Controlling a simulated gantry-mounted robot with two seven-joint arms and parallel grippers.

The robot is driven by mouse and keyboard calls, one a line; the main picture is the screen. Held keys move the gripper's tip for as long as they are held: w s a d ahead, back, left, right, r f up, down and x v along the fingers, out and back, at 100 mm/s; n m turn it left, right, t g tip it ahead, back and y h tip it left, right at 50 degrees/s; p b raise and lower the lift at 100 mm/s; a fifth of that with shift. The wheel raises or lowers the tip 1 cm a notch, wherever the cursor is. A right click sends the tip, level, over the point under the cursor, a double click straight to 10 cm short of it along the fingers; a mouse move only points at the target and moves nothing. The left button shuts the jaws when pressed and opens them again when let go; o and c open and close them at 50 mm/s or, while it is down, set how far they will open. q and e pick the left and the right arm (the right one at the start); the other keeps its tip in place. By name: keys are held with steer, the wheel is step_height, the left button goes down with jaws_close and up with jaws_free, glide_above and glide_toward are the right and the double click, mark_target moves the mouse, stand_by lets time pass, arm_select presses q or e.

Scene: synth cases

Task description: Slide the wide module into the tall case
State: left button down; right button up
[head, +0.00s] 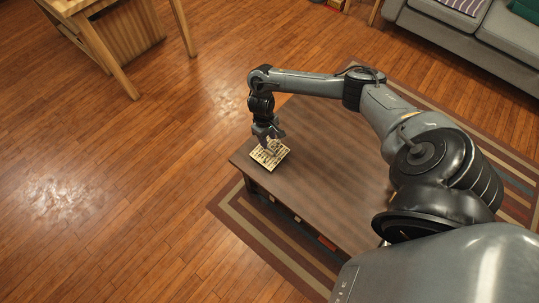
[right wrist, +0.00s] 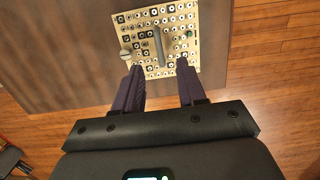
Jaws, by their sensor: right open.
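A cream panel with rows of dark round jacks and knobs, which looks like the wide module (head: 261,160), lies near the table's left corner. In the right wrist view the module (right wrist: 208,58) has a grey upright bar, like a handle (right wrist: 159,46), near its middle. My right gripper (head: 270,143) is over the module, pointing down. In the right wrist view my right gripper (right wrist: 160,67) is open, its fingertips apart on either side of the bar's line. Contact with the bar cannot be told. No tall case is recognisable. My left gripper is out of view.
The dark brown table (head: 315,190) is otherwise bare where visible; my right arm hides part of it. A striped rug (head: 262,238) lies under it. A grey sofa (head: 450,35) stands at the top right and a wooden table (head: 115,45) at the top left.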

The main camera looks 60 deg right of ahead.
mark_target(270, 149)
steer(key=shift+s+d+f+b, duration=0.1)
steer(key=shift+f+b, duration=0.45)
steer(key=shift+f, duration=0.25)
steer(key=f+b, duration=0.2)
steer(key=f, duration=0.2)
steer(key=shift+s+a+b, duration=0.2)
steer(key=shift+s+b, duration=0.1)
steer(key=shift+b, duration=0.1)
steer(key=shift+r, duration=0.1)
steer(key=shift+c, duration=0.8)
jaws_close()
